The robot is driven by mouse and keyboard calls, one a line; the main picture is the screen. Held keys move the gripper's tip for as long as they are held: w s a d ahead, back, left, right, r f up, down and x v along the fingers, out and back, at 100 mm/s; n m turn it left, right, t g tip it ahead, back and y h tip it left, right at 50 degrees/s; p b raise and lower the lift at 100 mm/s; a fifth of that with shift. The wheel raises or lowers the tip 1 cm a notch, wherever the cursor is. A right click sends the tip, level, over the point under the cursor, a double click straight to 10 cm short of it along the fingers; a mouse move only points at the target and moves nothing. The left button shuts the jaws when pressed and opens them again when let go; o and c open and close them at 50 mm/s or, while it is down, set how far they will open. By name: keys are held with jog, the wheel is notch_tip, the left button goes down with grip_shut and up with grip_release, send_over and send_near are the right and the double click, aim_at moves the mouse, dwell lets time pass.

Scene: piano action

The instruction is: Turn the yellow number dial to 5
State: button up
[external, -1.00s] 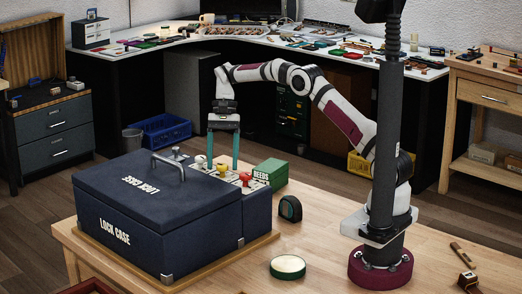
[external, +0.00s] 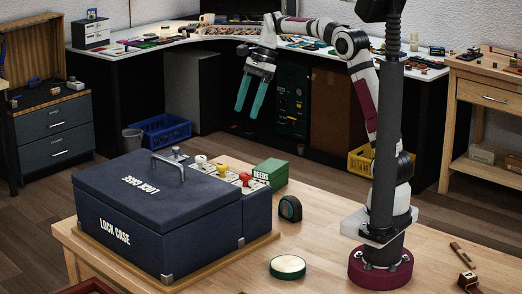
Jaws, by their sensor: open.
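The yellow number dial (external: 223,169) sits on the light panel (external: 235,181) at the right side of the dark blue lock case (external: 158,212). It stands between a white knob (external: 201,160) and a red knob (external: 245,177). The number it points to is too small to read. My gripper (external: 247,113) is raised well above and behind the panel, tilted, with its two teal fingers apart and nothing between them. It touches nothing.
A green box marked REEDS (external: 270,172) stands right behind the panel. A dark green tape-measure-like object (external: 290,208) and a round tin (external: 287,267) are on the wooden table (external: 335,225). The case has a metal handle (external: 168,166) on its lid. The table's middle is mostly clear.

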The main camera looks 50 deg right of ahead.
jog(key=s+f+n, duration=0.3)
jog(key=s+n, duration=0.1)
jog(key=s, duration=0.5)
jog(key=s+a+f+n+h, duration=0.1)
jog(key=s+n, duration=0.3)
jog(key=s, duration=0.6)
jog(key=s+a+f+n+g+h, duration=0.1)
jog(key=s+f+n, duration=0.3)
jog(key=s, duration=0.5)
jog(key=shift+s+a+f+n, duration=0.25)
jog(key=shift+s+f+n, duration=0.05)
jog(key=shift+s+n, duration=0.1)
jog(key=shift+s+d+f+n, duration=0.1)
jog(key=shift+s+f+n, duration=0.3)
jog(key=shift+s, duration=0.2)
jog(key=shift+s+f+n, duration=0.35)
jog(key=shift+s+n, duration=0.05)
jog(key=shift+s, duration=0.2)
